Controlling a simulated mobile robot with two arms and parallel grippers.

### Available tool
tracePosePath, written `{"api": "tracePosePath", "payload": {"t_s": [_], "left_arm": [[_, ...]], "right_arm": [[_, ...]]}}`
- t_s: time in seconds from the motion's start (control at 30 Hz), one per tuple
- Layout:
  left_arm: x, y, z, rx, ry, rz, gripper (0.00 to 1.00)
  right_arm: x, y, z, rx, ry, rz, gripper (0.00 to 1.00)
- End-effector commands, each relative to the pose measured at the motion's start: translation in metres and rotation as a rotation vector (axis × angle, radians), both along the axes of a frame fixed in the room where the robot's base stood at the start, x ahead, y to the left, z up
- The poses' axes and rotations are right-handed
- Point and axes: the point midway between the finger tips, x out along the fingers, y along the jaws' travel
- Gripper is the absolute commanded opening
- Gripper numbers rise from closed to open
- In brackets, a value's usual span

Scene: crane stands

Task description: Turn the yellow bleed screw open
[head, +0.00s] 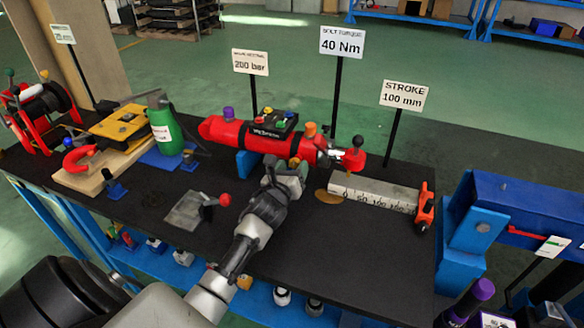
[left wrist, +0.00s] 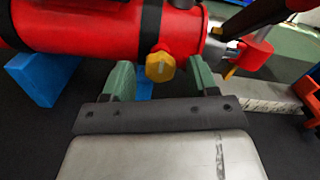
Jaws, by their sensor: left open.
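The yellow bleed screw (left wrist: 160,66) sits on the front side of the red cylinder (left wrist: 105,25), near its right end. In the head view the red cylinder (head: 228,133) lies on blue supports on the black bench. My left gripper (head: 287,168) reaches to the cylinder's front side; its wrist hides part of the screw area there. In the left wrist view my left gripper (left wrist: 160,76) is open, with one green finger on each side of the screw. Gaps show between the screw and both fingers. My right gripper does not show.
A grey ruler block (head: 375,192) lies to the right. A green bottle (head: 166,130) and a grey plate with a red knob (head: 187,210) are to the left. The front right of the bench is clear.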

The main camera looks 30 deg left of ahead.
Motion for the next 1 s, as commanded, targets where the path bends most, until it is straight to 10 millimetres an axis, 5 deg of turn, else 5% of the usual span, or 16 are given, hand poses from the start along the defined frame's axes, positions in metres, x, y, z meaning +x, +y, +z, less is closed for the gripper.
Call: {"api": "tracePosePath", "payload": {"t_s": [0.23,0.57,1.0], "left_arm": [[0.0008,0.0002,-0.0004,0.0,0.001,0.0,0.58],[0.0006,0.0001,-0.0004,0.0,0.001,0.0,0.1],[0.0006,0.0003,-0.0002,-0.097,-0.022,0.0,0.09]], "right_arm": [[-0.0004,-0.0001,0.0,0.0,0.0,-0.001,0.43],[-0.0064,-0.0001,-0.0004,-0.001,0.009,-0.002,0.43],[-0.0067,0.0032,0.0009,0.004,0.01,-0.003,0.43]]}}
